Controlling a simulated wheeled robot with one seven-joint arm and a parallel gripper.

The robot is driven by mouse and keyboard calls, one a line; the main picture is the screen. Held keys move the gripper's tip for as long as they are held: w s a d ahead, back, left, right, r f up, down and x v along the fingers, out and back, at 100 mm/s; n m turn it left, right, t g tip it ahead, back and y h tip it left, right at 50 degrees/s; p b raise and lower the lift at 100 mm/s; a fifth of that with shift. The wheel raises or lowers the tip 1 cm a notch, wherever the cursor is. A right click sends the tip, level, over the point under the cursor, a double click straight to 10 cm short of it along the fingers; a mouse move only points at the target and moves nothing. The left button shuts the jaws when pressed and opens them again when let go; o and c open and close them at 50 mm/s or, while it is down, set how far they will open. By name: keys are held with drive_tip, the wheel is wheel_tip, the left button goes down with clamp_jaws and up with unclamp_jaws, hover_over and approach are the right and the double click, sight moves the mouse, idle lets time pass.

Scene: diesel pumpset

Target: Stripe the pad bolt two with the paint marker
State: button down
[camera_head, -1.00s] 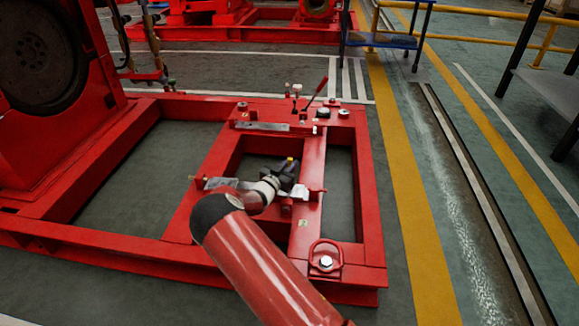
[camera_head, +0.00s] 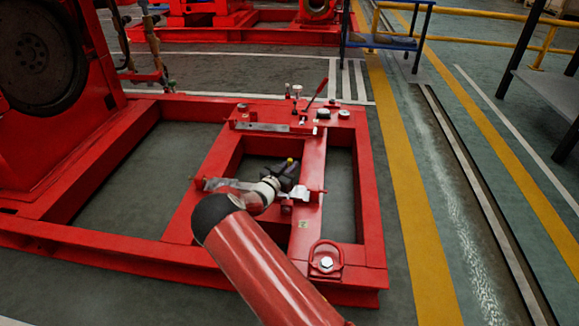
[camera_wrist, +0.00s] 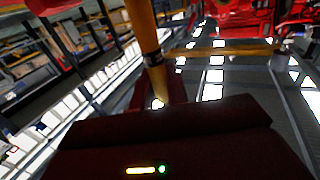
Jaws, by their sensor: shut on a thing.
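My gripper (camera_head: 285,173) is over the inner opening of the red base frame (camera_head: 312,170), near its metal cross plate. In the wrist view its dark fingers (camera_wrist: 158,100) are shut on a yellow, stick-shaped thing, probably the paint marker (camera_wrist: 148,45), which points away from the palm. Only a small yellow spot (camera_head: 290,160) shows at the gripper in the head view. Bolt-like heads show on the frame, one at the far right corner (camera_head: 344,113) and one by the near lifting ring (camera_head: 326,263). I cannot tell which is pad bolt two. The marker's tip is not clear.
A red-handled lever (camera_head: 317,94) and small fittings stand on the frame's far rail. A red machine with a dark round wheel (camera_head: 38,60) stands at the left. A blue cart (camera_head: 385,40) and yellow rail are behind. The floor right of the frame is clear.

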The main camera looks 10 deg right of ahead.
drive_tip(key=shift+s, duration=0.4)
idle(0.8)
drive_tip(key=shift+w+f, duration=0.1)
drive_tip(key=shift+w, duration=0.15)
drive_tip(key=shift+r, duration=0.35)
idle(1.8)
drive_tip(key=shift+r+p, duration=0.95)
drive_tip(key=shift+r, duration=1.5)
